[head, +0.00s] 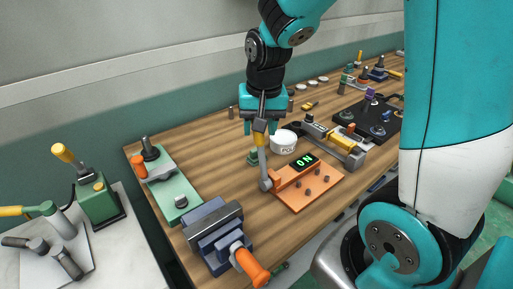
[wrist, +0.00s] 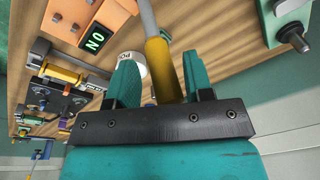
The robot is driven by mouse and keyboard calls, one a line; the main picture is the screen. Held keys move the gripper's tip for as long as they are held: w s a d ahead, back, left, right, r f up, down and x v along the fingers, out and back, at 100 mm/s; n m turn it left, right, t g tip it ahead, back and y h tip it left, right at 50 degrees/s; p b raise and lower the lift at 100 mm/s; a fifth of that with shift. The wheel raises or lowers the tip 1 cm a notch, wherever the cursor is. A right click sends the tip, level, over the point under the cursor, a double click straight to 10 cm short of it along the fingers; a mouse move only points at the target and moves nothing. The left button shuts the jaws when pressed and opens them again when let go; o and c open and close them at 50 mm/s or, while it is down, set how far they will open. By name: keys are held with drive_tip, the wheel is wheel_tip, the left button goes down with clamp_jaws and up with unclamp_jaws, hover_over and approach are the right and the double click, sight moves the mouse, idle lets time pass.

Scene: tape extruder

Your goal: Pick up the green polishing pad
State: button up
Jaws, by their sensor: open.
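My gripper (head: 262,124) is open above the middle of the wooden bench, at the yellow-handled lever of the orange box. In the wrist view, the yellow handle (wrist: 161,65) shows between the two teal fingers; I cannot tell whether they touch it. A small dark green piece (head: 252,157) sits on the bench just left of the lever, beside a white tub (head: 284,142) marked "POL". It may be the polishing pad; it is small and partly hidden.
The orange box (head: 310,188) with a lit "ON" display stands right of the lever. A blue vise (head: 213,232) and a green plate with handles (head: 176,190) are at the left. A clamp-like tool (head: 335,145) and a black fixture (head: 372,120) lie to the right.

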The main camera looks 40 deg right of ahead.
drive_tip(key=w+d+m+g, duration=0.2)
drive_tip(key=w+d+m, duration=0.6)
drive_tip(key=w+m, duration=0.3)
drive_tip(key=shift+m, duration=0.3)
drive_tip(key=f, duration=0.3)
drive_tip(key=f+p, duration=0.1)
drive_tip(key=f, duration=0.7)
drive_tip(key=shift+s+a+f+p, duration=0.1)
drive_tip(key=shift+a+f+p, duration=0.1)
drive_tip(key=shift+a+p, duration=0.15)
drive_tip(key=shift+f+p, duration=0.9)
drive_tip(key=shift+f, duration=2.15)
clamp_jaws()
